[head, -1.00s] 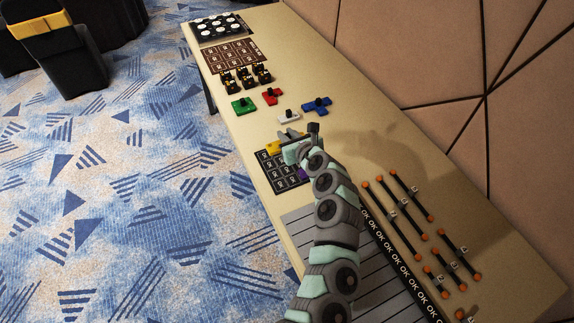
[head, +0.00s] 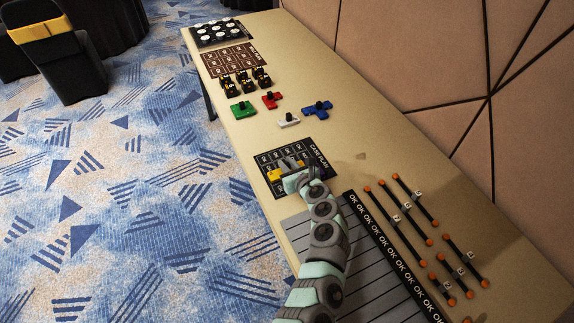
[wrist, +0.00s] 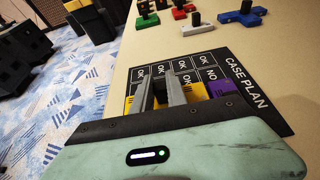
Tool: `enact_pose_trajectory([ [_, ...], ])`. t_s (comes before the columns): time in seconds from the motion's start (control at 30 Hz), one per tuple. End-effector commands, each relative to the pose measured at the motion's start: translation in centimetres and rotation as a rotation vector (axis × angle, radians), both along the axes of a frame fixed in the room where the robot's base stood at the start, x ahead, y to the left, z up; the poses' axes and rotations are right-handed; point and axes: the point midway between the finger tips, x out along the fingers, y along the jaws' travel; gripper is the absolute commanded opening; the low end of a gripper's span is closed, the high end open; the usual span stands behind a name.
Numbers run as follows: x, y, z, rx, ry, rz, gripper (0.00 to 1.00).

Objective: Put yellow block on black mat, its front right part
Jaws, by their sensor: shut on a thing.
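The black mat (head: 318,155), printed with a grid of OK cells and "CASE PLAN", lies on the long table. My gripper (head: 290,164) is over the mat, shut on the yellow block (head: 275,175). In the wrist view the two grey fingers (wrist: 161,92) point over the mat (wrist: 262,112), and yellow of the block (wrist: 193,91) shows beside them. The block is low over the mat's near part; I cannot tell whether it touches. My gripper hides part of it. A purple block (wrist: 222,88) sits on the mat to the right of the yellow.
Green (head: 242,107), red (head: 271,100), white (head: 289,120) and blue (head: 317,109) pieces stand beyond the mat. A grey lined panel (head: 300,232) and an OK strip (head: 385,255) lie nearer. Black rods with orange ends (head: 408,215) lie at right. The table between mat and pieces is clear.

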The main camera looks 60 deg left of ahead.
Motion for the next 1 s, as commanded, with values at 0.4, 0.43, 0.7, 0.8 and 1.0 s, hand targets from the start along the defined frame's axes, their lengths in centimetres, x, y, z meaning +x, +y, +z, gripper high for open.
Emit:
enact_pose_trajectory([
  [0.4, 0.0, 0.0, -0.3, -0.001, 0.0, 0.0, 0.32],
  [0.43, 0.0, 0.0, -0.3, -0.001, 0.0, 0.0, 0.35],
  [0.7, 0.0, 0.0, -0.3, -0.001, 0.001, 0.0, 0.4],
  [0.8, 0.0, 0.0, 0.0, -0.001, 0.001, 0.0, 0.4],
  [1.0, 0.1, -1.9, 0.7, -0.003, -0.002, -0.001, 0.4],
])
